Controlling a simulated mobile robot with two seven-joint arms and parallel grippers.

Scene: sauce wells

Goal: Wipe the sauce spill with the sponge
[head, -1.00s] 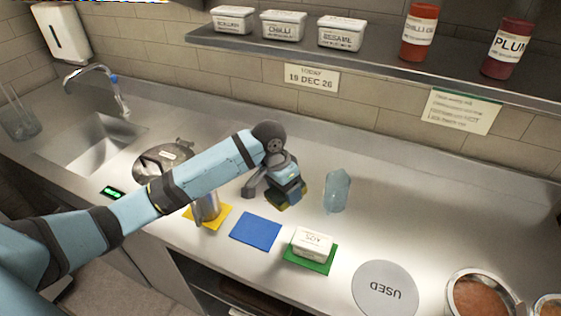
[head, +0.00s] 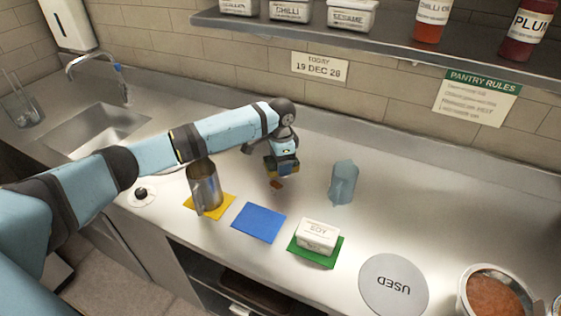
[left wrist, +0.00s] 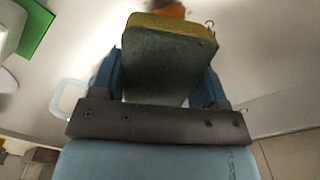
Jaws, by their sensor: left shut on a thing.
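My left gripper (head: 284,165) is shut on the sponge, low over the counter behind the blue mat. In the left wrist view the sponge (left wrist: 168,55), dark green with a yellow layer, sits between the two blue fingers of the gripper (left wrist: 165,85). The sauce spill (head: 277,183) is a small orange-brown patch on the steel counter, just below the sponge in the head view. Part of the spill (left wrist: 170,8) also shows past the sponge's far edge in the left wrist view. I cannot tell whether the sponge touches the counter. My right gripper is not in view.
A metal jug (head: 205,187) stands on a yellow mat, left of a bare blue mat (head: 258,223). A white SOY tub (head: 318,236) sits on a green mat (head: 300,250). A translucent blue jug (head: 343,183) stands right of the gripper. A grey USED disc (head: 393,285) lies front right.

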